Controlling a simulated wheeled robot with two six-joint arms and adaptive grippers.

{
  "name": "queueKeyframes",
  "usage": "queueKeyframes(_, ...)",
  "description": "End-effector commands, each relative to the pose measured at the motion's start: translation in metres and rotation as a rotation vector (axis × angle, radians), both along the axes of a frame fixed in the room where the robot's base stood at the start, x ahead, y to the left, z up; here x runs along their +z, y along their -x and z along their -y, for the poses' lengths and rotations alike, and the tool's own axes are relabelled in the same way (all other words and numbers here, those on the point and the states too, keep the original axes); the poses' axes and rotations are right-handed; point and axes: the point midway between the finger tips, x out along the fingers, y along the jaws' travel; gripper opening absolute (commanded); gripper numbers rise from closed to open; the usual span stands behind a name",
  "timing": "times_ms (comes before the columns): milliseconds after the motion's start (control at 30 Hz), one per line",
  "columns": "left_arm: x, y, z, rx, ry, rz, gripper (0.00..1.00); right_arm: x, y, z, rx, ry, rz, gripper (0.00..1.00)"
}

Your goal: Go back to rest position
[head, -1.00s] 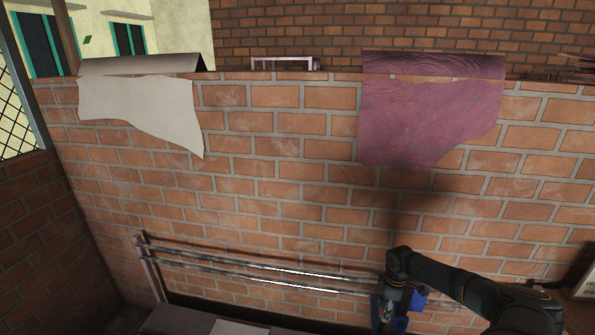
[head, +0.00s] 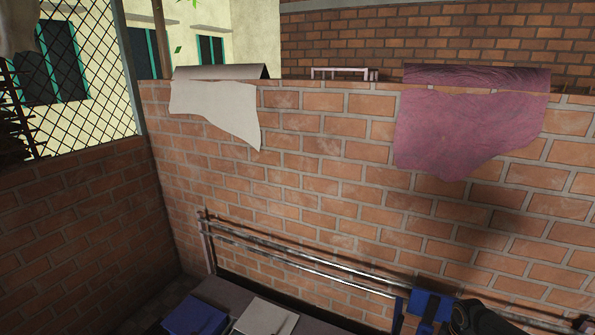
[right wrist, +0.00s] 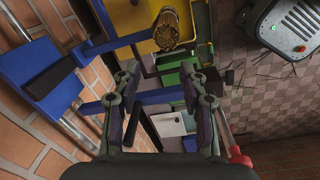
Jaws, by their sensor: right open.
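My right gripper (right wrist: 160,82) is open in the right wrist view, with its two fingers spread and nothing between the tips. A blue machine frame (right wrist: 92,107) lies beyond and to the left of it, and a brown bundle (right wrist: 172,30) with a pale cut end is ahead of the fingertips, apart from them. In the head view only a dark part of my right arm shows at the bottom right edge, and the right gripper's tips are out of that view. My left gripper does not show in either view.
A brick wall (head: 330,180) fills the head view, with metal rails (head: 300,262) along its base. The right wrist view shows a grey box (right wrist: 285,30) with a green light.

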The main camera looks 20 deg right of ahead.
Motion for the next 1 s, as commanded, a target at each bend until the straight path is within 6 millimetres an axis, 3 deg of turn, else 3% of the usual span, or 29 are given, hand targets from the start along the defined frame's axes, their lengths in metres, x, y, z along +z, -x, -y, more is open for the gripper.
queueKeyframes(100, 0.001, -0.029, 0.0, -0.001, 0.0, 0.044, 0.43, -0.036, 0.017, -0.003, -0.075, 0.027, 0.012, 0.43)
queueKeyframes(200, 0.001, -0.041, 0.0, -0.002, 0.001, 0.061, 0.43, -0.069, 0.034, -0.008, -0.141, 0.056, 0.022, 0.43)
queueKeyframes(333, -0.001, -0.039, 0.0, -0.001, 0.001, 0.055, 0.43, -0.118, 0.063, -0.025, -0.223, 0.093, 0.032, 0.43)
queueKeyframes(433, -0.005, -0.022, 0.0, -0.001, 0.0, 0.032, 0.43, -0.163, 0.092, -0.053, -0.285, 0.115, 0.039, 0.43)
queueKeyframes(567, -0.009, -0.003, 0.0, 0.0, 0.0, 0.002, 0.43, -0.23, 0.138, -0.124, -0.349, 0.123, 0.052, 0.43)
queueKeyframes(700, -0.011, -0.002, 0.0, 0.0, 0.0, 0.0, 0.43, -0.279, 0.176, -0.22, -0.371, 0.083, 0.074, 0.43)
queueKeyframes(833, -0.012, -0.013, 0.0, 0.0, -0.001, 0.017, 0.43, -0.298, 0.194, -0.289, -0.37, 0.031, 0.09, 0.43)
queueKeyframes(900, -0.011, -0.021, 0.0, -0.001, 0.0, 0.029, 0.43, -0.303, 0.199, -0.312, -0.368, 0.01, 0.097, 0.43)
queueKeyframes(1000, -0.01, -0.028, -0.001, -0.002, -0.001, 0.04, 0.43, -0.305, 0.202, -0.327, -0.365, -0.004, 0.102, 0.43)
